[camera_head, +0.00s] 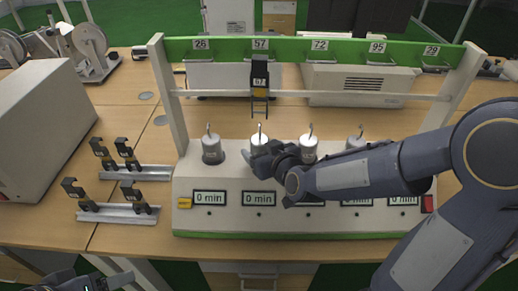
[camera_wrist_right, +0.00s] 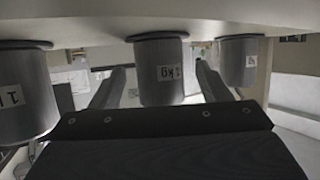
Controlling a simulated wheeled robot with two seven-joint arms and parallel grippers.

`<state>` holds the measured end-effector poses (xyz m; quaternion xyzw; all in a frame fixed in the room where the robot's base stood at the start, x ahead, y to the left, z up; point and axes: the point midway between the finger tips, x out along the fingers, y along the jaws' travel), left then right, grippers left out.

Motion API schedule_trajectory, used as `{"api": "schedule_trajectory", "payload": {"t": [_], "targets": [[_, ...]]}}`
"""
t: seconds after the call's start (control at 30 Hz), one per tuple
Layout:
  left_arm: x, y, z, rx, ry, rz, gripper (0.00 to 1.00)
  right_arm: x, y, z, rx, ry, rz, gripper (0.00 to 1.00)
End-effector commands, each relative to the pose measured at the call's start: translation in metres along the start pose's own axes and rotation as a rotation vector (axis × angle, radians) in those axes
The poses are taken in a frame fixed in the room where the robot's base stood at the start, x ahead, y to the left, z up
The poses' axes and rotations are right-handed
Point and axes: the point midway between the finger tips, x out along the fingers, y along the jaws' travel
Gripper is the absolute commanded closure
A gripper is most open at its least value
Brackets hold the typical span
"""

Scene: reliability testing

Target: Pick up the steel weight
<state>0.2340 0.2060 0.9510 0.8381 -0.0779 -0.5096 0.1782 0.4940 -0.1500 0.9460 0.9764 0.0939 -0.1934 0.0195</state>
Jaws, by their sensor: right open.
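Several steel weights, grey cylinders with a hook on top, stand in a row on the white timer unit (camera_head: 300,225) in the head view. My right gripper (camera_head: 251,156) is at the second steel weight from the left (camera_head: 259,135), partly covering it. In the right wrist view, which appears upside down, the open fingers (camera_wrist_right: 160,88) point toward a steel weight with a "1kg" label (camera_wrist_right: 160,65), which shows between them. I cannot tell whether they touch it. Part of my left arm's end (camera_head: 85,282) shows at the lower left edge; its fingers are not clear.
A green numbered bar (camera_head: 320,50) spans above the weights, with a black holder (camera_head: 260,78) hanging over the second weight. Metal rails with black clips (camera_head: 118,212) lie at left, beside a grey box (camera_head: 42,130). Neighbouring weights (camera_head: 212,150) (camera_head: 308,148) stand on both sides.

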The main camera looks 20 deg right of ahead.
Motion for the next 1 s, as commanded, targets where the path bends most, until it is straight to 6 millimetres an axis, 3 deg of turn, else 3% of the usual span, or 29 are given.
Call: {"api": "schedule_trajectory", "payload": {"t": [0.2,0.5,1.0], "targets": [[0.001,-0.001,0.001,0.0,0.0,0.0,0.35,0.032,0.0,0.002,0.001,-0.003,0.0,0.3],[0.001,-0.001,0.0,0.0,0.0,0.0,0.35,0.037,0.0,0.001,0.001,-0.001,-0.001,0.3],[0.001,-0.001,0.0,0.0,0.0,0.0,0.35,0.037,0.0,0.001,0.002,-0.002,-0.001,0.94]]}}
